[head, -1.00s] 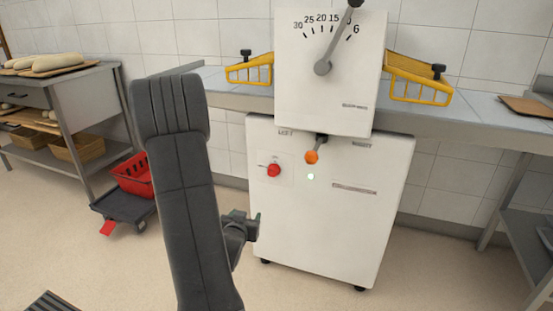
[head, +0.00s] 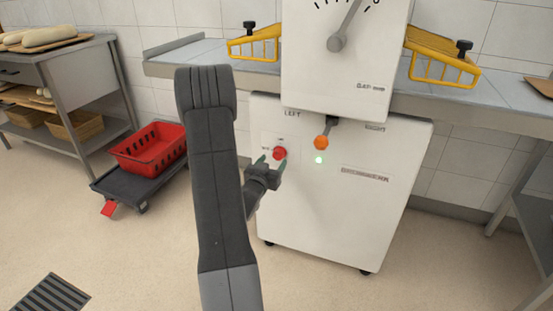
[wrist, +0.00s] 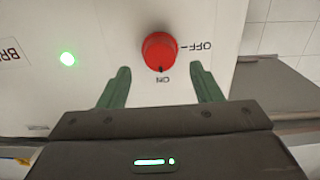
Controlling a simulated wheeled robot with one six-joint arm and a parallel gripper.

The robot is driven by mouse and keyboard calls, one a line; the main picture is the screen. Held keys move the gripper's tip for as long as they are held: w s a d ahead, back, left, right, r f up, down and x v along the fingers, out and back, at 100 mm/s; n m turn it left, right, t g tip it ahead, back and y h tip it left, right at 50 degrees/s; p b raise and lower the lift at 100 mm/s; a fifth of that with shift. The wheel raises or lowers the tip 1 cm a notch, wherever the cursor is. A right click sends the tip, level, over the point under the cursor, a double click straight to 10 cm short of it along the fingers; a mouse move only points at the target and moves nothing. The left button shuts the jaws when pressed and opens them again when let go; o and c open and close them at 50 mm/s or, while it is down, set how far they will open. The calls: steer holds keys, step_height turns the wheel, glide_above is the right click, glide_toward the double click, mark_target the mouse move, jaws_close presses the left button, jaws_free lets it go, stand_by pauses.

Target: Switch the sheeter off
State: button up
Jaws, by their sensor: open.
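The sheeter (head: 345,200) is a white cabinet with an upper dial panel. Its red rotary knob (head: 279,153) is on the lower left front; the wrist view shows the knob (wrist: 159,48) close up, its dark mark at the ON label, with OFF to its right. A green light (head: 319,160) glows beside it; it also shows in the wrist view (wrist: 68,59). My gripper (head: 271,160) is open and empty in front of the knob. In the wrist view its green fingertips (wrist: 160,74) are spread to either side, with the knob just beyond; contact is not visible.
An orange-ended lever (head: 321,142) sticks out right of the knob. Yellow guards (head: 440,68) flank the upper panel above the grey belt tables. A red crate (head: 150,147) on a dark dolly stands at the left. The floor before the sheeter is clear.

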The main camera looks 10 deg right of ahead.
mark_target(277, 155)
steer(key=shift+x, duration=2.15)
steer(key=shift+c, duration=0.5)
steer(key=c, duration=0.9)
